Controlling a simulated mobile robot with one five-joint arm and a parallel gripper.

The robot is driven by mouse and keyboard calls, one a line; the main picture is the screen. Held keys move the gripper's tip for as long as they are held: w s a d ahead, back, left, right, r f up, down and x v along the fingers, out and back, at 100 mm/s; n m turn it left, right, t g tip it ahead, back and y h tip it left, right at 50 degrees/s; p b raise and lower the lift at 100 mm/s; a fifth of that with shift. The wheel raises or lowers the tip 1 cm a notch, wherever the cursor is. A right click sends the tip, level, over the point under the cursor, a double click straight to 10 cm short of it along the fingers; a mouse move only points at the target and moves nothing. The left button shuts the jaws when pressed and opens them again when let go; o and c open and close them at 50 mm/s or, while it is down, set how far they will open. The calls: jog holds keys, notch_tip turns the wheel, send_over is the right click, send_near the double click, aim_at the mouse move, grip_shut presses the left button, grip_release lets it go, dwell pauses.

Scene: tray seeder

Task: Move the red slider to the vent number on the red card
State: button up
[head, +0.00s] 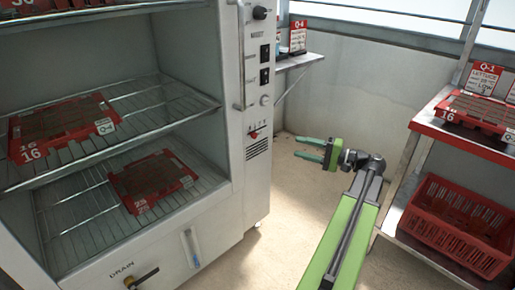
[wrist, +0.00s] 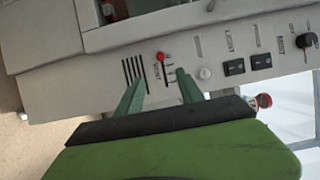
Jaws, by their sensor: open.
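The red slider (head: 254,135) is a small red knob on a marked scale low on the cabinet's white control panel, above a slotted vent grille (head: 258,150). The slider (wrist: 160,56) also shows in the wrist view, beside the dark slots (wrist: 134,72). My gripper (head: 300,148) is open and empty, to the right of the panel in the head view, its fingers pointing at it. In the wrist view my gripper's fingertips (wrist: 159,76) frame the slider area, apart from the knob. A red-topped card (head: 484,79) on the right shelf reads Q-1, LETTUCE, LOW; its smaller text is unclear.
Another red-topped card (head: 298,36) marked Q-4 stands on a back shelf. Red seed trays (head: 62,128) sit on wire racks in the open cabinet. A red crate (head: 460,222) is on the right stand. The panel also has switches (head: 264,77) and a black knob (head: 260,13).

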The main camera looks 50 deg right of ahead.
aim_at(256, 136)
jog(key=x, duration=1.7)
jog(key=shift+d, duration=0.15)
grip_shut()
dwell(0.7)
